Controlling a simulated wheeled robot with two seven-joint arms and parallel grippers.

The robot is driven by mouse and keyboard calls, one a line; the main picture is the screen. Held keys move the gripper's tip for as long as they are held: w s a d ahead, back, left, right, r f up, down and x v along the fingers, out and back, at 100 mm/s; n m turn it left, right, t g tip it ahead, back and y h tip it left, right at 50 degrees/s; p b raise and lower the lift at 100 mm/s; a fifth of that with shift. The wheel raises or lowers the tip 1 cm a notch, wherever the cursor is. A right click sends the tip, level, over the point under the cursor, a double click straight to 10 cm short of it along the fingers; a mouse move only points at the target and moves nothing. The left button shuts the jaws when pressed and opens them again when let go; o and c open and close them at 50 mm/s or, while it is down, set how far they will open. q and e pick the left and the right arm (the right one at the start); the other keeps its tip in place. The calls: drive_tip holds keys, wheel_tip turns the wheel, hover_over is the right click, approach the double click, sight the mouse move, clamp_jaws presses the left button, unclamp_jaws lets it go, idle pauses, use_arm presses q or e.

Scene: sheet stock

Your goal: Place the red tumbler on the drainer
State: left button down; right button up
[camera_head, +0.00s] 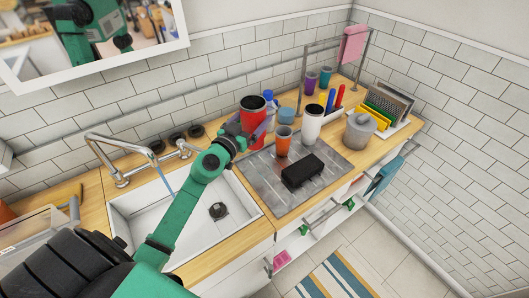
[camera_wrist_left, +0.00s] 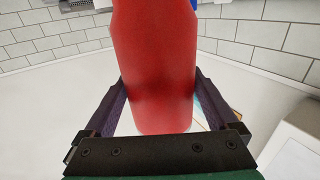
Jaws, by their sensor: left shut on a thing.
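The red tumbler (camera_head: 252,113) is upright at the back left of the metal drainer (camera_head: 263,182), beside the sink. My left gripper (camera_head: 250,128) is shut on it, with one finger on each side. In the left wrist view the red tumbler (camera_wrist_left: 155,65) fills the space between the dark fingers of my left gripper (camera_wrist_left: 160,95). I cannot tell whether its base touches a surface. My right gripper is not in view.
A blue cup (camera_head: 286,115) and blue bottle (camera_head: 270,99) are behind. The drainer's front left is clear.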

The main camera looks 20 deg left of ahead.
use_arm(q)
drive_tip(key=f+b, duration=0.1)
drive_tip(key=f, duration=0.1)
drive_tip(key=f+b, duration=0.2)
drive_tip(key=f, duration=0.1)
drive_tip(key=f+b, duration=0.1)
drive_tip(key=f, duration=0.1)
drive_tip(key=shift+w+a+f+b, duration=0.15)
drive_tip(key=shift+a+f+b, duration=0.1)
drive_tip(key=shift+f+b, duration=0.15)
wheel_tip(320, 180, down, 6)
drive_tip(key=b, duration=0.2)
drive_tip(key=shift+w, duration=0.25)
unclamp_jaws()
drive_tip(key=shift+f, duration=0.1)
drive_tip(key=shift+s, duration=0.1)
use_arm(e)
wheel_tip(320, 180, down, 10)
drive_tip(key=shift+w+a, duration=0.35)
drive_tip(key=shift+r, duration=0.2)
use_arm(q)
drive_tip(key=s+b, duration=0.4)
drive_tip(key=s, duration=0.8)
drive_tip(key=shift+a+r+b, duration=0.25)
drive_tip(key=shift+a+b, duration=0.05)
drive_tip(key=shift+a, duration=0.05)
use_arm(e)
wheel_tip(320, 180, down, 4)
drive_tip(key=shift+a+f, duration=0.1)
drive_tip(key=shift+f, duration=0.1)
